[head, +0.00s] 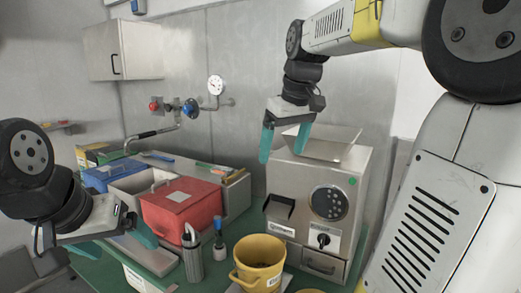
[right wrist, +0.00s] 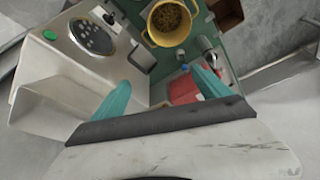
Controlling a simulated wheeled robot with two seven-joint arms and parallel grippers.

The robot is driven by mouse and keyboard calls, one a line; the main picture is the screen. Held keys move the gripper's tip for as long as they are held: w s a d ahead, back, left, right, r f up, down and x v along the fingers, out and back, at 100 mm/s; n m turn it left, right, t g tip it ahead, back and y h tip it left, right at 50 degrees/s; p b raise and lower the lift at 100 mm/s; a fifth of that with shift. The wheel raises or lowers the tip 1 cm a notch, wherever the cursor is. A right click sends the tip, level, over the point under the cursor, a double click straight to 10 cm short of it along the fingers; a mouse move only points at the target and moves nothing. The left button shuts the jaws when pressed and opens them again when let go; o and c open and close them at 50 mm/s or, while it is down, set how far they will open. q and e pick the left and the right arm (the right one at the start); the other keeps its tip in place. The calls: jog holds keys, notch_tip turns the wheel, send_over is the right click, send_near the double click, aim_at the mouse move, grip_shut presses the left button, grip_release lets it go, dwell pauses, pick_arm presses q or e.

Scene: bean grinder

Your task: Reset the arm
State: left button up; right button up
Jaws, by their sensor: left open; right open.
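My right gripper (head: 286,140) is open and empty, with teal fingers pointing down. It hangs above the left part of the grinder (head: 320,190), a grey box with a hopper tray on top, a round perforated panel and a knob. In the right wrist view, the right gripper's fingertips (right wrist: 162,88) are apart with nothing between them, and the grinder (right wrist: 70,70) lies to the left. My left gripper (head: 140,222) is open at the lower left, in front of the red box (head: 180,205). It holds nothing that I can see.
A yellow bucket (head: 258,264) stands before the grinder; beans show inside it in the right wrist view (right wrist: 171,20). A metal canister (head: 192,258) and a small brush (head: 219,245) stand beside it. A blue box (head: 113,174) is behind left. A wall cabinet (head: 125,51) hangs above.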

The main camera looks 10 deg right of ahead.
jog(key=s+a+f+m+t, duration=0.1)
jog(key=s+a+f, duration=0.2)
jog(key=s+f, duration=0.2)
jog(key=s+a+f+m+t+y, duration=0.1)
jog(key=s+a+f+m, duration=0.1)
jog(key=s+f, duration=0.4)
jog(key=s+a, duration=0.1)
jog(key=s, duration=0.2)
jog(key=shift+s, duration=0.15)
